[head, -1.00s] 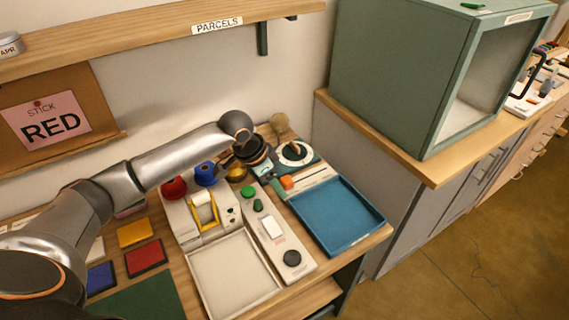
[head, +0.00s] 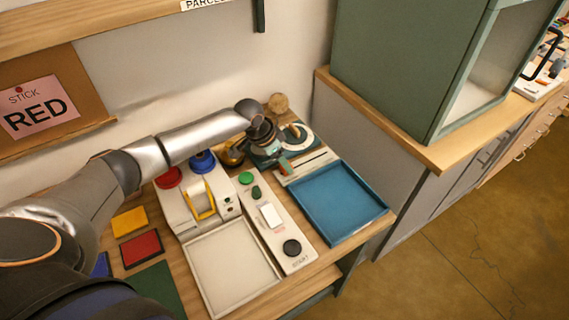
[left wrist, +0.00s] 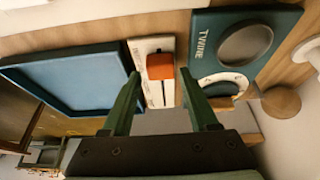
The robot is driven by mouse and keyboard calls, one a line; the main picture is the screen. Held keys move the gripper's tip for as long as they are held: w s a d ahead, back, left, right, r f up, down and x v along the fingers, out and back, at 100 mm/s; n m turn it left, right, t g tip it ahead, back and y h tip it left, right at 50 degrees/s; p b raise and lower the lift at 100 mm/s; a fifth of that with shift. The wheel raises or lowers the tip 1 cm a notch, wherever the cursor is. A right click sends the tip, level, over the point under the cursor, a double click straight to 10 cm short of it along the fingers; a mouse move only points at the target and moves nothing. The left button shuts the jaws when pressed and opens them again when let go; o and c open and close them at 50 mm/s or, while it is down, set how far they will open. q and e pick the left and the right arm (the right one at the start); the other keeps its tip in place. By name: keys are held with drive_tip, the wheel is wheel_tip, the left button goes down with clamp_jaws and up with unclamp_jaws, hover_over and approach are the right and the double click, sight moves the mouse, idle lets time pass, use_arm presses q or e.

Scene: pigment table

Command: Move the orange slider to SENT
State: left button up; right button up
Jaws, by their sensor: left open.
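The orange slider (left wrist: 160,66) sits on a white strip (left wrist: 152,47) with a dark slot, in the left wrist view. Lettering on the strip is too small to read. My left gripper (left wrist: 159,76) is open, with its green fingers apart on either side of the slider. My right gripper is not in view.
A blue tray (head: 339,235) lies in front of the strip. A teal TWINE panel (left wrist: 208,58) with a round dial is beside it. A white unit with a START button (head: 291,247) and a cream tray (head: 203,295) stand nearer. A green cabinet (head: 395,75) rises at right.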

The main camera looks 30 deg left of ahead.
use_arm(q)
drive_tip(key=shift+x, duration=1.25)
drive_tip(key=shift+c, duration=0.2)
clamp_jaws()
idle(0.3)
